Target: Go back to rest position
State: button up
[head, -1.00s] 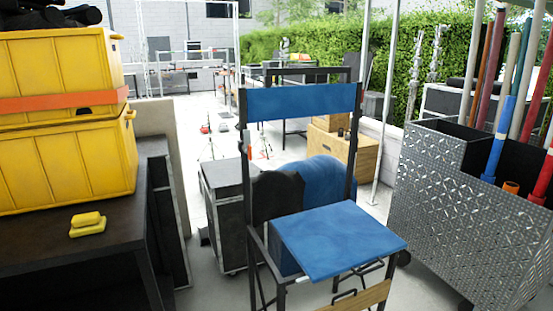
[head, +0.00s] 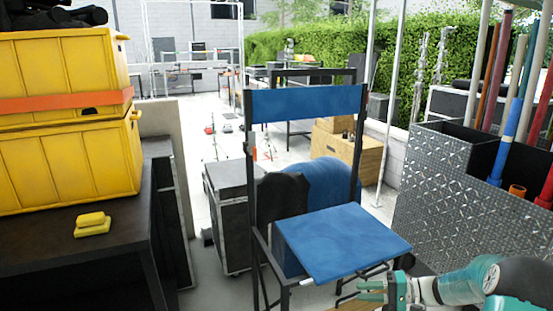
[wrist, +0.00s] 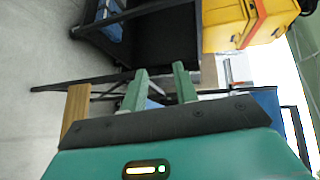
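My gripper (head: 372,291) shows at the bottom right of the head view, in front of the blue folding chair (head: 345,241), with its fingers pointing left. In the wrist view, the two green fingers of my gripper (wrist: 160,82) stand apart with a gap and nothing held between them. My teal and black arm comes in from the lower right corner of the head view. Whether my gripper touches the chair cannot be told.
Yellow crates (head: 70,160) stand on a dark table (head: 100,240) at left, with a small yellow block (head: 92,225). A black case (head: 232,215) stands behind the chair. A metal bin (head: 450,210) with poles is at right. Open floor lies beyond.

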jog(key=s+a+r+n+g+h, duration=0.2)
jog(key=s+a+r+g+h, duration=0.15)
jog(key=s+a+r, duration=0.3)
jog(key=s+a+r+t+h, duration=0.1)
jog(key=s+r+h, duration=0.3)
jog(key=s, duration=0.3)
jog(key=s+a+r+t+h, duration=0.1)
jog(key=s+r+t+h, duration=0.1)
jog(key=s+r+h, duration=0.2)
jog(key=s+a+r+n+t+h, duration=0.1)
jog(key=s+r+h, duration=0.3)
jog(key=s, duration=0.7)
jog(key=shift+r+t, duration=0.4)
jog(key=shift+t, duration=0.35)
